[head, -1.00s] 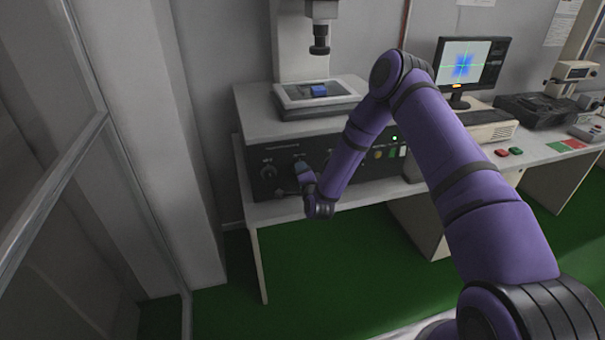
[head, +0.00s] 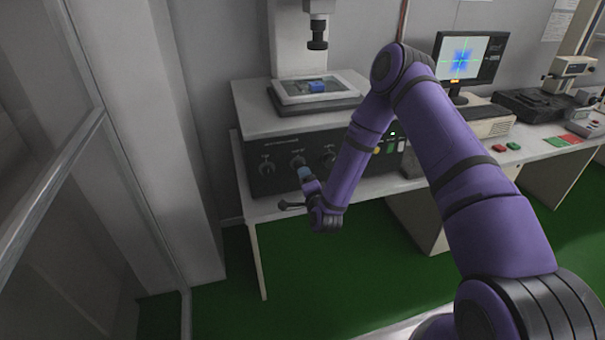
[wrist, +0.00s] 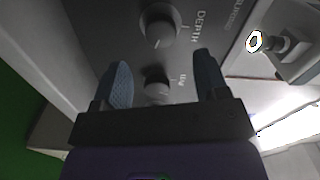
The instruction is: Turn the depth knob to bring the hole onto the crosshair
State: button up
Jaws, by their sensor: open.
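The depth knob (wrist: 160,25), round and grey with the word DEPTH beside it, is on the dark front panel at the top of the wrist view. Contact cannot be told. The monitor (head: 466,56) shows a green crosshair over a blurred blue patch; no distinct hole can be made out.
A blue block (head: 316,86) lies on the pale stage (head: 290,95) below the dark objective (head: 317,36). A third knob (head: 329,156) is right of my gripper. A glazed frame stands at left.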

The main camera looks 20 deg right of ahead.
jog(key=shift+s, duration=1.95)
